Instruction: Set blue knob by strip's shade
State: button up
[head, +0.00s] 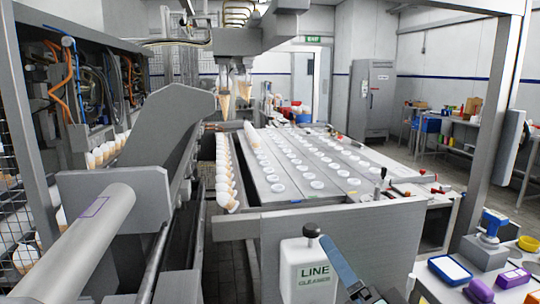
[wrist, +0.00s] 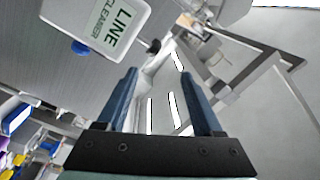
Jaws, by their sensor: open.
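A small blue knob (wrist: 80,47) shows in the wrist view, at the edge of a white container marked LINE CLEANER (wrist: 105,22). The container (head: 308,272) stands upright in the head view, with a black cap (head: 311,230); I cannot make out the knob there. My gripper (wrist: 160,73) is open and empty, its two blue fingers apart. In the wrist view the knob lies to the upper left of the fingers. One blue finger (head: 341,263) shows beside the container in the head view. I cannot identify a strip or its shade.
A steel conveyor (head: 325,170) with rows of white discs and a line of cones lies beyond the container. A steel post (head: 498,150) stands at right.

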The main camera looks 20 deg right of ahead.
jog(key=w+a+r+n+t+p, duration=0.1)
jog(key=a+r+n+p, duration=0.1)
jog(key=a+r, duration=0.3)
jog(key=w+a+r+n+t+p, duration=0.1)
jog(key=a+r, duration=0.4)
jog(key=r, duration=0.5)
jog(key=shift+w+r+n+t+y+p, duration=0.35)
jog(key=shift+n+t+p, duration=0.2)
jog(key=shift+n, duration=0.85)
jog(key=s+a+r+n+t+y+p, duration=0.1)
jog(key=s+a+r+n+t+p, duration=0.1)
jog(key=a+r, duration=0.3)
jog(key=s+a+r+n+t+y+p, duration=0.1)
jog(key=s+a+r+n+t+p, duration=0.1)
jog(key=r, duration=0.9)
jog(key=s+a+r+n+t+y+p, duration=0.1)
jog(key=s+a+r+n+t+p, duration=0.1)
jog(key=a+r, duration=0.6)
jog(key=s+a+n+p, duration=0.1)
jog(key=s+n, duration=0.1)
jog(key=shift+s+r+p, duration=0.3)
jog(key=shift+s+r, duration=0.05)
jog(key=shift+s, duration=0.05)
